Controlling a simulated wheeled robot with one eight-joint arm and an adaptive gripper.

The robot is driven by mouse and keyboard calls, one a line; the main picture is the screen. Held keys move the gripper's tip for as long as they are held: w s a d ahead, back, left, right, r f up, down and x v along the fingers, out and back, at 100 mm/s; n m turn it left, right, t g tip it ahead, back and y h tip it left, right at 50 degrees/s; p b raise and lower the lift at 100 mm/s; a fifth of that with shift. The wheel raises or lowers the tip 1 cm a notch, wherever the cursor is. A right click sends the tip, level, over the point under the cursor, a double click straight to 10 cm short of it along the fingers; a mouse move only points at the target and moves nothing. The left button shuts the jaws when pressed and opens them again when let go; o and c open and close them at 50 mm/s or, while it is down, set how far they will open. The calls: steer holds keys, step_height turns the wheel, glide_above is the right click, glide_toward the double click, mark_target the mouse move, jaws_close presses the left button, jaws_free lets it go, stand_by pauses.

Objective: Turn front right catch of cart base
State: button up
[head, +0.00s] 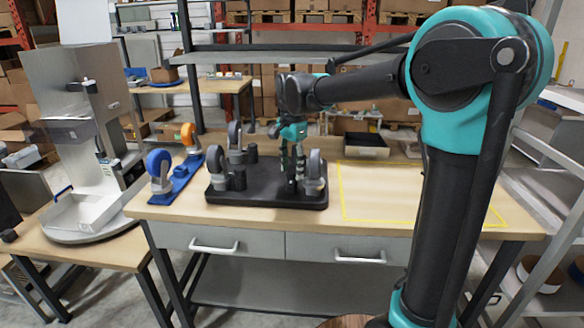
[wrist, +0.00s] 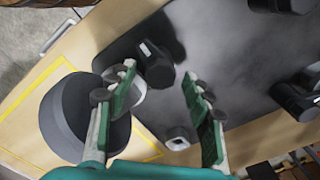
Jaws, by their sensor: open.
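The cart base (head: 265,194) is a black plate on the workbench with upright grey wheels and short black catches. The front right wheel (head: 314,172) stands just right of my gripper (head: 292,180); it also shows at the left in the wrist view (wrist: 62,118). The front right catch (wrist: 156,68), a black knob with a white mark, lies around the gap between my fingertips (wrist: 160,75), nearer the left finger. In the head view my gripper largely hides it. My gripper is open and points down; contact with the catch cannot be told.
A blue base (head: 178,183) with orange and blue wheels lies left of the plate. A front left catch (head: 238,179) stands beside its wheel. A yellow-outlined area (head: 385,195) on the right is clear. A dark tray (head: 366,146) sits behind it. A dispenser (head: 85,110) stands far left.

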steer(key=c, duration=1.2)
steer(key=shift+o, duration=0.2)
steer(key=shift+n, duration=0.3)
steer(key=n, duration=0.8)
steer(key=shift+n, duration=0.4)
steer(key=n, duration=0.4)
steer(key=shift+n, duration=2.2)
